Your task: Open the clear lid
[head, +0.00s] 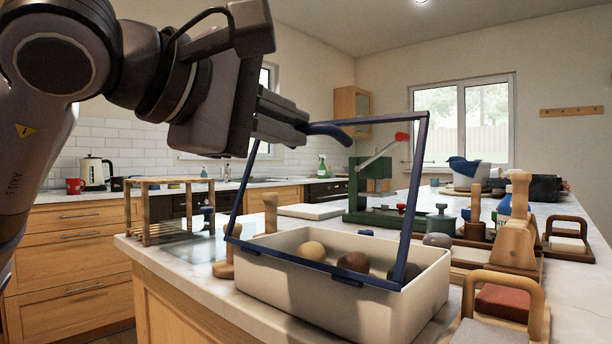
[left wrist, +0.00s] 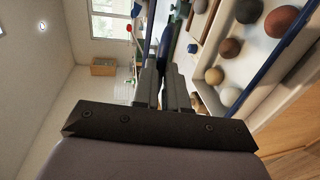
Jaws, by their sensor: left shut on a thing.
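The clear lid (head: 424,165) has a dark blue frame and stands raised and tilted above a cream box (head: 345,307). Its lower edge rests along the box's near rim. Several brown and grey clay balls (head: 311,251) lie in the box; they also show in the left wrist view (left wrist: 231,47). My left gripper (head: 306,128) is at the upper part of the lid, shut on its blue handle (head: 333,133). In the left wrist view the jaws (left wrist: 164,72) close on the dark blue handle (left wrist: 168,42). My right gripper is not in view.
A green press with a red-knobbed lever (head: 372,185) stands behind the box. Wooden-handled tools (head: 515,245) crowd the counter to the right. A small wooden rack (head: 165,212) stands at the left. A bare strip of counter (head: 190,262) lies left of the box.

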